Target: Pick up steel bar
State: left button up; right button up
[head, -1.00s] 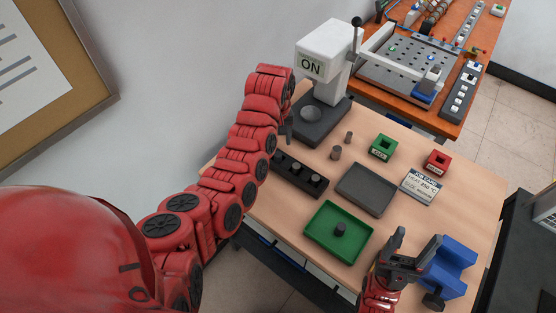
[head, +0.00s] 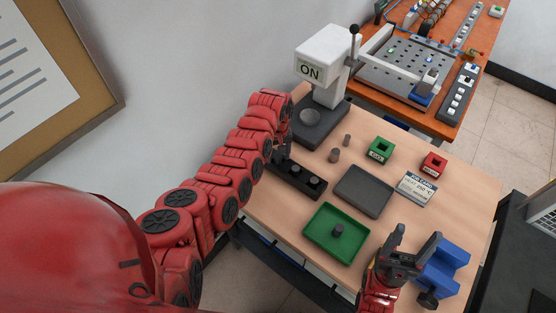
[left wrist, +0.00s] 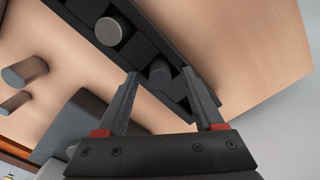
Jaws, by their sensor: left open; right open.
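Two loose bars, one larger (head: 334,156) and one smaller (head: 347,140), stand on the table. My right gripper (head: 418,242) is open and empty at the front right.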

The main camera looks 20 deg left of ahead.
pick_arm(q)
grip_shut()
jog(key=shift+r, duration=0.1)
dwell(0.5)
